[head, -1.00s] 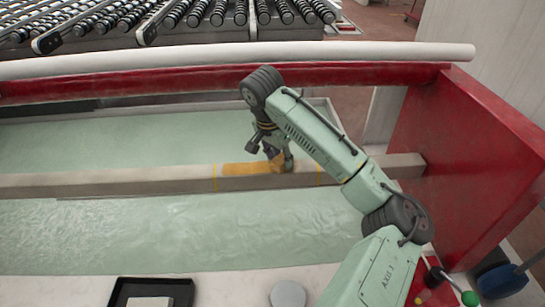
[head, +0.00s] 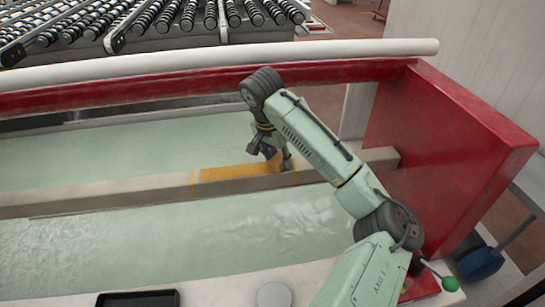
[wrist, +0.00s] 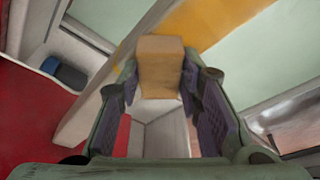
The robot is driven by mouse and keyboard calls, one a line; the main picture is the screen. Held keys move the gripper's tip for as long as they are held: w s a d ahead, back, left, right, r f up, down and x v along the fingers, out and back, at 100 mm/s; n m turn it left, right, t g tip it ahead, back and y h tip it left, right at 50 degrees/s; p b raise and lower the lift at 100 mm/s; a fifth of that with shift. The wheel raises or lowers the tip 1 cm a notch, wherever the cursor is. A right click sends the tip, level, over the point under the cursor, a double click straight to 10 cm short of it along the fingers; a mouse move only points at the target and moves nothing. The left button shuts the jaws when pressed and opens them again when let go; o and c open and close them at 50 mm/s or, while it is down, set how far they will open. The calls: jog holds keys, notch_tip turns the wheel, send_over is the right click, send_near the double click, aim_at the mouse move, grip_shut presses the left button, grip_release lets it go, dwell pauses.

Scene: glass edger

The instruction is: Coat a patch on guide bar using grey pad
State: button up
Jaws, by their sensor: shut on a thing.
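The guide bar (head: 110,196) is a beige beam running across the trough. An orange-yellow patch (head: 228,173) covers part of its top, between two thin yellow lines. My gripper (head: 272,152) is over the right part of this patch, close to the right line. It is shut on a block-shaped pad (wrist: 160,66), which looks tan-brown on the visible faces rather than grey. The pad is at the bar's top; the contact face is hidden. In the wrist view, the orange coating (wrist: 215,20) lies beyond the pad, and bare bar (wrist: 85,128) shows at the lower left.
Pale green water (head: 150,240) fills the trough on both sides of the bar. A red end wall (head: 450,160) stands at right, and a white pipe (head: 200,62) runs along the back. A dark tray (head: 138,299) and a round grey disc (head: 274,295) sit on the front ledge.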

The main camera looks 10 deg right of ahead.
jog(key=shift+d, duration=1.25)
jog(key=shift+r, duration=0.15)
jog(key=shift+r, duration=2.95)
jog(key=shift+r, duration=0.1)
jog(key=shift+r, duration=1.4)
